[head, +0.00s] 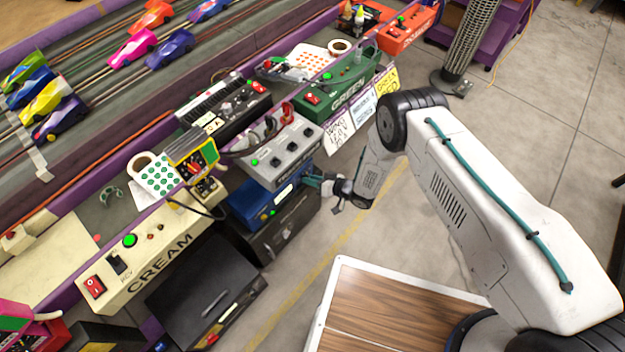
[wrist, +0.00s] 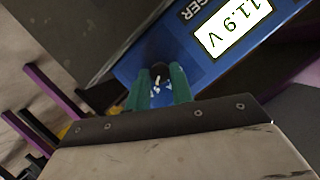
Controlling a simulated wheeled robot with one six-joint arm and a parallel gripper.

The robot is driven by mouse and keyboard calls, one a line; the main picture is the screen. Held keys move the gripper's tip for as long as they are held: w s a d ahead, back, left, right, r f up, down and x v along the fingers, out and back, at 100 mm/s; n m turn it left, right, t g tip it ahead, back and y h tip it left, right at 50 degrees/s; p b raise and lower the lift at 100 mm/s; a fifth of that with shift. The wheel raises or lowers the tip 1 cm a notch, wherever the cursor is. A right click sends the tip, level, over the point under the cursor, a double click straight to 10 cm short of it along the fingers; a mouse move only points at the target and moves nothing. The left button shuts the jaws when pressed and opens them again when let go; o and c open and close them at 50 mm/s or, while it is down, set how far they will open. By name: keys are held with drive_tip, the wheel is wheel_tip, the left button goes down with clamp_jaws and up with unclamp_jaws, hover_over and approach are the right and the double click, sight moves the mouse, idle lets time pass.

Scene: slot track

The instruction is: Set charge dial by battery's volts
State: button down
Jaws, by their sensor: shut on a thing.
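The blue charger box (head: 250,210) sits below the grey box at the track's edge in the head view. My gripper (wrist: 158,85) is shut on the dial; in the head view my gripper (head: 314,183) is at the charger's right end. The dial's scale is mostly hidden.
A grey box (head: 285,150) with knobs stands directly above the charger, and a dark box (head: 285,228) is below it. The cream controller (head: 145,262) and green controller (head: 345,88) flank them. Open floor (head: 385,225) lies to the right, in front of the bench.

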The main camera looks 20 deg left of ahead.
drive_tip(key=shift+s, duration=0.15)
drive_tip(key=c, duration=1.2)
unclamp_jaws()
drive_tip(key=shift+a, duration=0.1)
drive_tip(key=shift+c, duration=0.2)
drive_tip(key=shift+d+r, duration=0.1)
drive_tip(key=shift+d, duration=0.1)
drive_tip(key=v, duration=0.7)
drive_tip(key=shift+d, duration=0.25)
